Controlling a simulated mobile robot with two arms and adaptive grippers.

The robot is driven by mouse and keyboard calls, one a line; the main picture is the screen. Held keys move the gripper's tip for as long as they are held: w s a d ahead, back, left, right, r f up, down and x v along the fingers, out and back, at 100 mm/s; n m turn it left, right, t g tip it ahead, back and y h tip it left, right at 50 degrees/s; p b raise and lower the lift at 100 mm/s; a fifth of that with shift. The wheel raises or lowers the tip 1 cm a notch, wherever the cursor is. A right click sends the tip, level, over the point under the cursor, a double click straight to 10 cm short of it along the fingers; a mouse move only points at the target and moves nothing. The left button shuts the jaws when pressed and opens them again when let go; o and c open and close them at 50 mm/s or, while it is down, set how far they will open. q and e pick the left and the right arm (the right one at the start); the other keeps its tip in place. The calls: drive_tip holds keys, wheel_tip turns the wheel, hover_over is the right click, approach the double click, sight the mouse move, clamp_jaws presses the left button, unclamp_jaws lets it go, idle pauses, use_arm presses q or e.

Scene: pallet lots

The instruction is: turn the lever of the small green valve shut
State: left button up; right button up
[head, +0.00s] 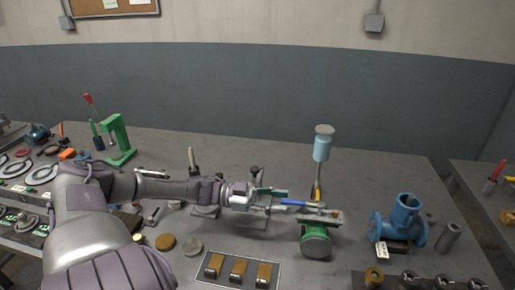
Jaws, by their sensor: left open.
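The small green valve (316,241) stands on the bench right of centre, its round green body facing me. A lever with a blue sleeve (294,202) lies roughly level above and left of it, reaching toward my gripper. My left gripper (275,201) comes in from the left with its jaws open, close to the lever's left end. I cannot tell whether the fingers touch the lever or stand around it. My own gripper hides part of that end. My right gripper is not in view.
A blue flanged valve (404,222) stands to the right. A light-blue cylinder (322,148) on a stem stands behind the green valve. A tray with brown-topped blocks (280,274) lies in front. A green press (119,139) stands at the left.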

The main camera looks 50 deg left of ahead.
use_arm(q)
drive_tip(key=v, duration=0.8)
drive_tip(key=shift+a, duration=0.2)
drive_tip(key=shift+s+r, duration=0.1)
drive_tip(key=shift+s, duration=0.05)
